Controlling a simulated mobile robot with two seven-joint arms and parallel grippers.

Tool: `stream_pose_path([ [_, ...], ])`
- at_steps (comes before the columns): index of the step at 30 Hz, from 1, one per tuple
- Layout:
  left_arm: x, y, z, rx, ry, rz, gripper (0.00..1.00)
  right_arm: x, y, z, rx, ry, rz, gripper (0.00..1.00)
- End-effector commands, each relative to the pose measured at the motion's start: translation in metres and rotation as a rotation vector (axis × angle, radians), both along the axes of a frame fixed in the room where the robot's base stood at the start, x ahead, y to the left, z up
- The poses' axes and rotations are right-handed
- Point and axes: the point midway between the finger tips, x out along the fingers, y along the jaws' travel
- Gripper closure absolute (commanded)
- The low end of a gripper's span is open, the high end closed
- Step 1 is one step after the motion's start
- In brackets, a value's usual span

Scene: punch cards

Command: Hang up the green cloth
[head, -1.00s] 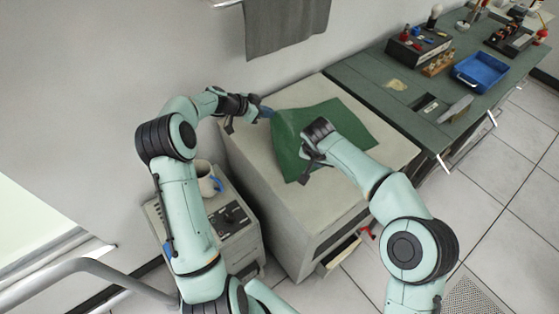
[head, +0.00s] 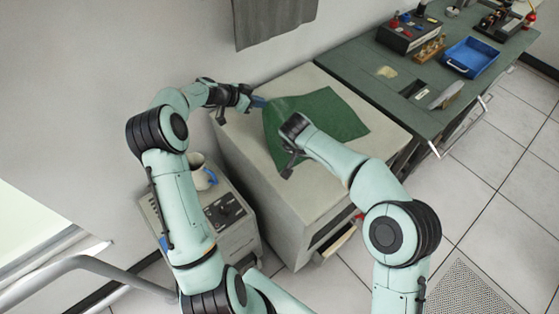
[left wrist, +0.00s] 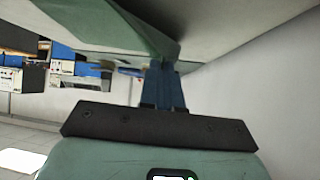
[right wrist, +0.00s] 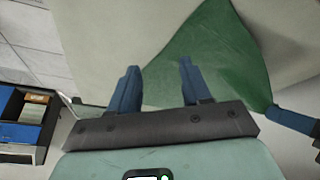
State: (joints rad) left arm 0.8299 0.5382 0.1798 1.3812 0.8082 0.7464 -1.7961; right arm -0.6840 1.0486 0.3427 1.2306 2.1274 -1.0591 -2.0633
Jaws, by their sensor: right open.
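The green cloth (head: 330,112) lies spread on top of the pale cabinet (head: 240,140). My left gripper (head: 258,101) is at the cloth's left corner. In the left wrist view its blue fingers (left wrist: 165,72) are close together on the cloth's edge (left wrist: 115,25). The right wrist view also shows the left fingertips at a cloth corner (right wrist: 255,85). My right gripper (right wrist: 158,66) is open and empty, with its fingers apart over the cabinet top by the cloth. In the head view the right hand (head: 294,140) hides part of the cloth's near edge.
A grey cloth (head: 272,15) hangs on the wall above the cabinet. A white mug (head: 196,172) stands on a small grey unit (head: 222,225) at left. A green bench (head: 365,70) at right carries a blue tray (head: 472,57) and tools. Part of the cabinet top is bare.

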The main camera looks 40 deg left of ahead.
Motion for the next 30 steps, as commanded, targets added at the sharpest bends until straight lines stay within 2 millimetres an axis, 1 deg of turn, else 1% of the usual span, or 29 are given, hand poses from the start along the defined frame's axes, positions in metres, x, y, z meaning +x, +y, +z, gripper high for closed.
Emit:
stream_pose_path([
  [1, -0.001, 0.0, -0.001, 0.0, 0.001, 0.0, 1.0, -0.014, 0.008, -0.006, -0.023, -0.029, -0.008, 0.52],
  [6, -0.003, 0.0, -0.004, 0.0, 0.005, 0.001, 1.0, -0.057, 0.025, -0.024, -0.065, -0.202, -0.093, 0.52],
  [12, -0.005, 0.0, -0.007, 0.0, 0.009, 0.0, 1.0, -0.101, 0.041, -0.032, -0.005, -0.448, -0.158, 0.52],
  [15, -0.005, 0.0, -0.008, 0.0, 0.01, 0.001, 1.0, -0.117, 0.046, -0.032, 0.055, -0.545, -0.171, 0.52],
  [18, -0.006, 0.0, -0.009, 0.0, 0.01, 0.0, 1.0, -0.13, 0.051, -0.031, 0.112, -0.612, -0.175, 0.52],
  [23, -0.006, 0.0, -0.01, 0.0, 0.011, 0.0, 1.0, -0.14, 0.055, -0.03, 0.171, -0.666, -0.177, 0.52],
  [26, -0.006, 0.0, -0.01, 0.0, 0.011, 0.0, 1.0, -0.14, 0.056, -0.031, 0.184, -0.676, -0.177, 0.52],
  [30, -0.006, 0.0, -0.01, 0.0, 0.011, 0.0, 1.0, -0.129, 0.057, -0.037, 0.185, -0.676, -0.18, 0.52],
])
